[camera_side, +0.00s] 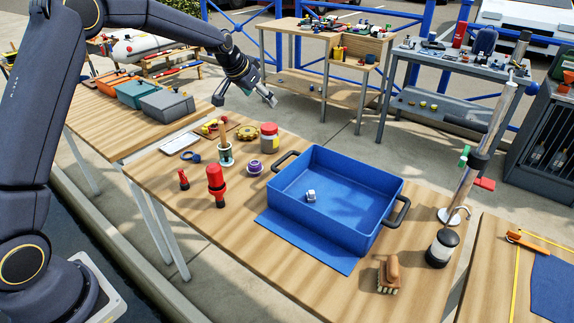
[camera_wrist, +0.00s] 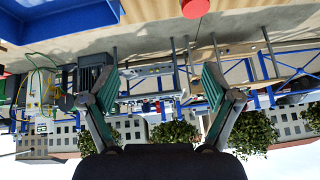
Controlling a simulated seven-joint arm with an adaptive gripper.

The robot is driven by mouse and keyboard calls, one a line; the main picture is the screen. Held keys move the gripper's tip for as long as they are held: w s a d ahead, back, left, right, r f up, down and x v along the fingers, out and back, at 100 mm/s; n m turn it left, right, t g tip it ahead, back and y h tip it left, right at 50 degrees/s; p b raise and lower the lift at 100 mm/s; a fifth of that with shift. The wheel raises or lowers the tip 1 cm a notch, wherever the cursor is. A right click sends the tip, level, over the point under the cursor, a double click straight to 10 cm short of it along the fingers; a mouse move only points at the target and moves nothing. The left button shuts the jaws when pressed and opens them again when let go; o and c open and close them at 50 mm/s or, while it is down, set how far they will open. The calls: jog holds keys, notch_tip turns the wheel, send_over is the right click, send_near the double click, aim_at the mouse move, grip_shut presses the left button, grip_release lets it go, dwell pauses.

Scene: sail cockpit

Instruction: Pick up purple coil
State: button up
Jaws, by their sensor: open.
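The purple coil (camera_side: 254,167) is a small purple, ring-like piece lying on the wooden table in the side view, left of the blue tray. My gripper (camera_side: 246,97) is above and beyond the table's far edge, well apart from the coil. In the wrist view its two green-padded fingers (camera_wrist: 160,82) are spread wide with nothing between them. I cannot make out the coil in the wrist view, which looks outward and appears upside down.
The blue tray (camera_side: 279,199) holds a small metal piece. Around the coil stand a red-lidded jar (camera_side: 269,140), a wooden-handled tool (camera_side: 224,150) and a red flashlight-like object (camera_side: 215,183). A dark blue shackle-like piece (camera_side: 190,156) lies left. The table's front left is clear.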

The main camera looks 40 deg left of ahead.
notch_tip(320, 180, down, 11)
jog(key=a+g, duration=0.1)
jog(key=a, duration=0.2)
jog(key=n+g, duration=0.1)
send_over(254, 163)
jog(key=f, duration=0.6)
jog(key=shift+s+a+f, duration=0.1)
jog(key=shift+s+f, duration=0.05)
jog(key=shift+s, duration=0.2)
jog(key=f, duration=0.5)
jog(key=w+f, duration=0.1)
jog(key=f, duration=0.2)
jog(key=shift+f, duration=0.1)
jog(key=shift+w+f, duration=0.1)
jog(key=shift+f, duration=0.25)
jog(key=c, duration=1.3)
